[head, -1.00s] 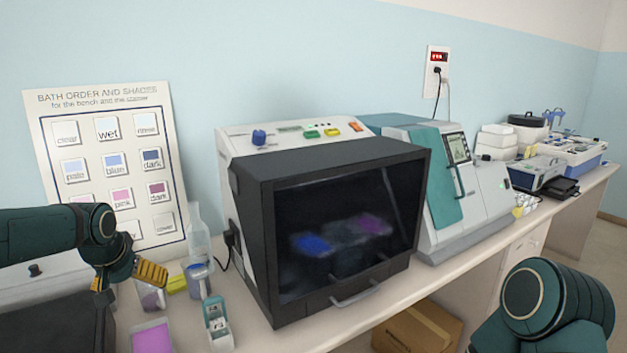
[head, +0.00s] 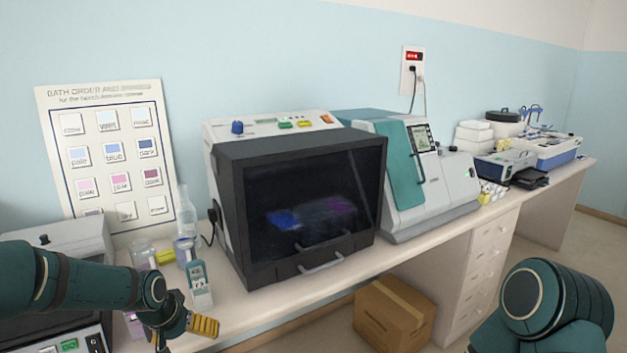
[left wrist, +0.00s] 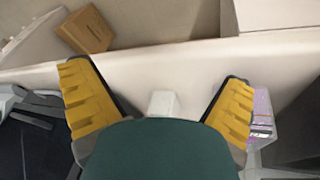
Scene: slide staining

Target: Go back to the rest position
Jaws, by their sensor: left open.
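My left gripper (head: 204,326) is at the lower left of the head view, in front of the small bench items. In the left wrist view my left gripper (left wrist: 157,72) shows two yellow fingers spread wide apart. Nothing is held between them. A small pale block-like thing (left wrist: 163,103) shows below the fingers, partly hidden by the dark green gripper body. My right arm (head: 545,308) shows only as a rounded dark green link at the lower right of the head view. My right gripper is out of view.
A dark-fronted cabinet (head: 305,215) stands mid-bench, with a teal and white machine (head: 410,175) beside it. A bottle (head: 187,215), a cup (head: 143,255) and a small grey-white holder (head: 199,285) stand near my left arm. A cardboard box (head: 394,312) is under the bench.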

